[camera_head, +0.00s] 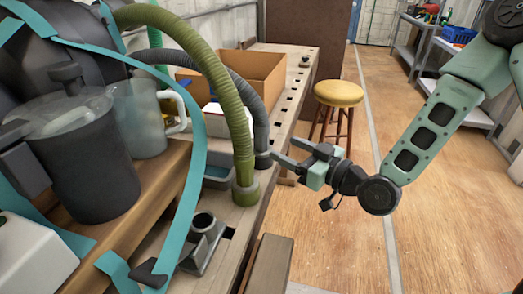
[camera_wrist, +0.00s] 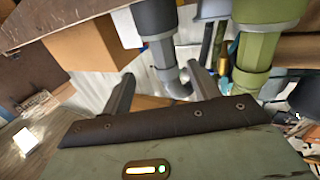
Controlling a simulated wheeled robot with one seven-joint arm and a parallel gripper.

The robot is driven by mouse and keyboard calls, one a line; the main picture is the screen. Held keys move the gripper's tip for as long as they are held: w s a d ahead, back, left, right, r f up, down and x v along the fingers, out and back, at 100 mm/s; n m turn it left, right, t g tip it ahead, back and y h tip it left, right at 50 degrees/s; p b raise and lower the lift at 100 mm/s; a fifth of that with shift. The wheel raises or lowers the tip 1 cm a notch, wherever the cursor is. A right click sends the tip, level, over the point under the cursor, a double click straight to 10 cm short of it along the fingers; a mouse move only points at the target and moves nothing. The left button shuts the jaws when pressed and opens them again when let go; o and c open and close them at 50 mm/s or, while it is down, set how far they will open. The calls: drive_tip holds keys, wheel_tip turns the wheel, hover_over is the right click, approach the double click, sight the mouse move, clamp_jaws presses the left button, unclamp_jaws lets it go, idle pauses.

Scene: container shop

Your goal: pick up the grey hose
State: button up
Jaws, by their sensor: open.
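The grey hose (camera_head: 259,108) is ribbed and arches over the workbench, its end cuff (camera_head: 263,159) pointing down near the bench edge. My gripper (camera_head: 285,151) is open and reaches from the right, with its fingertips close to that cuff. In the wrist view the dark grey hose end (camera_wrist: 156,22) hangs ahead of the gripper (camera_wrist: 161,74). Its lower part shows in the gap between the two fingers. I cannot tell whether a finger touches it. The fingers hold nothing.
A green hose (camera_head: 240,120) comes down just beside the grey one, and also shows in the wrist view (camera_wrist: 253,52). A cardboard box (camera_head: 262,72) stands behind on the bench (camera_head: 293,88). A yellow stool (camera_head: 339,94) stands beyond my gripper. The floor on the right is clear.

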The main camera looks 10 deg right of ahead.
sight(256, 135)
drive_tip(key=x, duration=0.5)
drive_tip(key=shift+r, duration=0.1)
drive_tip(key=shift+s+a+p+x, duration=0.1)
drive_tip(key=shift+p+x, duration=0.05)
drive_tip(key=shift+x, duration=1.2)
drive_tip(key=shift+s+a+p+x, duration=0.1)
drive_tip(key=shift+a+p+x, duration=0.05)
drive_tip(key=shift+x, duration=1.2)
drive_tip(key=shift+c, duration=0.3)
drive_tip(key=c, duration=1.1)
drive_tip(key=shift+c, duration=0.2)
drive_tip(key=shift+d, duration=0.1)
